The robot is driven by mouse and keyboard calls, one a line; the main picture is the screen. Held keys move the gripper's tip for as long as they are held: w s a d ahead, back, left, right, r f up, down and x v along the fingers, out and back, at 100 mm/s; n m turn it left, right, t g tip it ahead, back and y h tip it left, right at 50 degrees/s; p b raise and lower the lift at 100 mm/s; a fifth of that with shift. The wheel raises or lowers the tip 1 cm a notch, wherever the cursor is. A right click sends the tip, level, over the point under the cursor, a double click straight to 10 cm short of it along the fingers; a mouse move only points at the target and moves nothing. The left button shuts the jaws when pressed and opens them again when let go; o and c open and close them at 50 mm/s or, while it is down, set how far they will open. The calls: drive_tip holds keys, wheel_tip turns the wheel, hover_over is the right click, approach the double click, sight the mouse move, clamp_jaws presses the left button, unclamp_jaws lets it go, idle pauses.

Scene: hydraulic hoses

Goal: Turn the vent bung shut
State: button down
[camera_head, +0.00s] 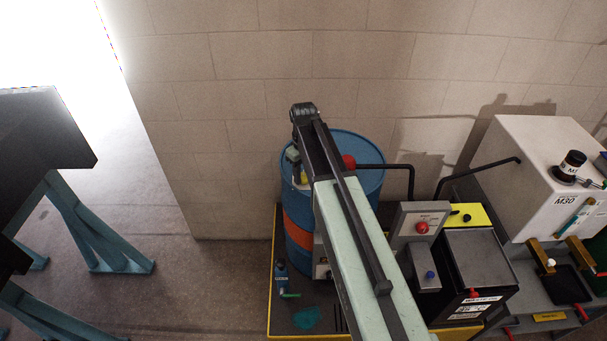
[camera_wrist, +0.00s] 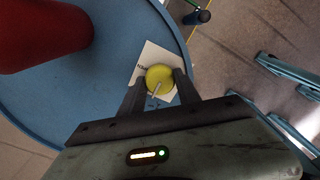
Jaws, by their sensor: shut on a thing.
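The vent bung (camera_wrist: 160,78) is a round yellow cap with a pale line across it. It sits on a white label (camera_wrist: 152,58) on top of the blue drum (camera_wrist: 110,85), near the rim. The drum (camera_head: 370,185) also shows in the head view, with an orange band. My gripper (camera_wrist: 160,84) has one dark finger on each side of the bung and is shut on it. In the head view my gripper (camera_head: 296,170) points down over the drum's left side, and my arm hides much of the drum top.
A red cylinder (camera_wrist: 45,35) stands on the drum top beside the bung. Right of the drum are a grey box with a red button (camera_head: 422,227), a black unit (camera_head: 480,265) and a white tank (camera_head: 535,175).

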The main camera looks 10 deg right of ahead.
sight(304, 175)
drive_tip(key=c, duration=0.9)
unclamp_jaws()
drive_tip(key=shift+o, duration=0.2)
wheel_tip(304, 175, up, 8)
drive_tip(key=p, duration=0.8)
drive_tip(key=shift+f, duration=0.1)
